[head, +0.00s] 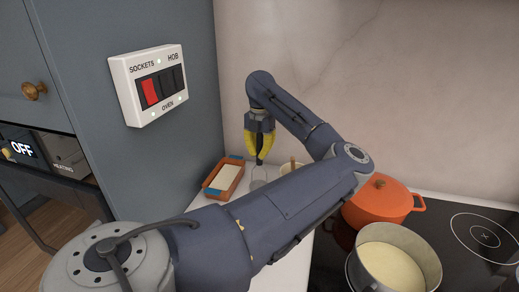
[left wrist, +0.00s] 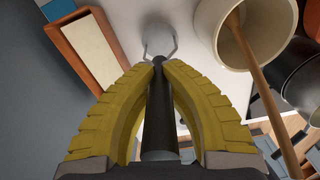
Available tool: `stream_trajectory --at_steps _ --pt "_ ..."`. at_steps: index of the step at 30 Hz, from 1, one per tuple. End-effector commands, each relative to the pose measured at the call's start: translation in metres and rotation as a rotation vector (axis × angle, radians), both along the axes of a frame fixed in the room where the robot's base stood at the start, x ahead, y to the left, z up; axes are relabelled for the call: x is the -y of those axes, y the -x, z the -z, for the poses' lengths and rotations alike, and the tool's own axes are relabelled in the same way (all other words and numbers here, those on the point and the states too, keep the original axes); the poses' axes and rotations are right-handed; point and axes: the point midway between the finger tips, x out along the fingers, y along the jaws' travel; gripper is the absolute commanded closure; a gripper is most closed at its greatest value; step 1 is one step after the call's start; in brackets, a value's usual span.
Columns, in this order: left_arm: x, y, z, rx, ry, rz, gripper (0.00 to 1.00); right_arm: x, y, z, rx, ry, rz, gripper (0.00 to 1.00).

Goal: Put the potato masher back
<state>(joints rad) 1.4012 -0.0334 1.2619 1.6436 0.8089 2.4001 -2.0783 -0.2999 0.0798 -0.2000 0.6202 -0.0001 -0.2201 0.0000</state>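My left gripper (head: 259,150), with yellow fingers, points down over the back left of the worktop. It is shut on the dark handle of the potato masher (left wrist: 157,105), which also shows below the fingers in the head view (head: 259,161). In the left wrist view the handle runs between both fingers, and bent wire arms and a round pale grey head show beyond the fingertips. The masher hangs roughly upright, head down. I cannot tell whether its head touches the worktop. My right gripper is not in view.
An orange dish (head: 224,179) with pale contents lies left of the masher. A cream crock (left wrist: 225,48) with a wooden spoon (left wrist: 262,75) stands close on its right. An orange lidded pot (head: 378,203) and a steel pan (head: 392,262) stand further right by the hob (head: 485,237). A switch panel (head: 149,84) is on the left wall.

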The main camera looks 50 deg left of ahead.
Motion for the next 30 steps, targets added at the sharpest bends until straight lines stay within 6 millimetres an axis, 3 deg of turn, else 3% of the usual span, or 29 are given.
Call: stream_trajectory --at_steps 6,19,20,24,30 --pt "0.0 0.001 0.021 -0.003 -0.001 0.0 1.0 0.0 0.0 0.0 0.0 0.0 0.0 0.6" --pt "0.0 0.0 0.025 -0.001 -0.001 0.0 1.0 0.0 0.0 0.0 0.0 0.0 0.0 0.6" --pt "0.0 0.0 0.025 -0.001 -0.001 0.0 0.9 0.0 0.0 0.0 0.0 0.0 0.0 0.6" --pt "0.0 0.0 0.025 -0.001 0.0 0.0 0.74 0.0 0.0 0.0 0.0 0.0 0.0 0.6" --pt "0.0 0.0 0.025 -0.001 0.0 0.0 0.71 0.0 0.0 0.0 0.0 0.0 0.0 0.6"
